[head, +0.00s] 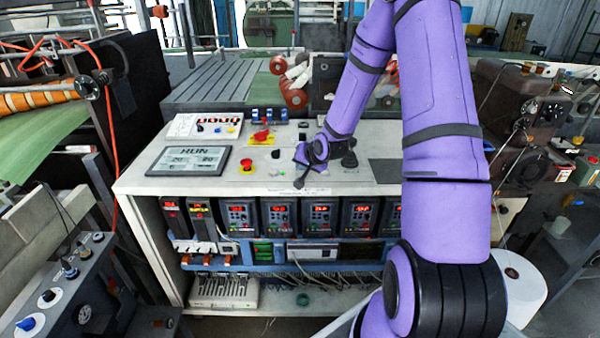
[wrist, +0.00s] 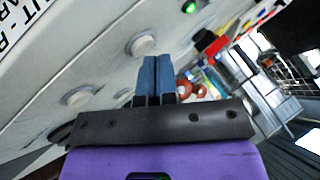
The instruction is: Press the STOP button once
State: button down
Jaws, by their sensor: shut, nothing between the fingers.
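The console top (head: 150,185) carries several buttons, but no legible STOP label shows in either view. Two pale round buttons, one (wrist: 143,45) by the fingertips and one (wrist: 80,97) at lower left, lie on the pale panel. I cannot tell whether the fingers touch anything.
A display (head: 189,160) reading RUN lies on the console's left. A small green light (wrist: 189,7) glows on the panel in the wrist view. Drive units with red digits (head: 240,213) sit under the top. A control box (head: 65,290) stands at lower left.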

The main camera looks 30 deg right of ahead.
jog(key=shift+f, duration=0.3)
jog(key=shift+r, duration=0.1)
dwell(0.4)
jog(key=shift+r, duration=3.3)
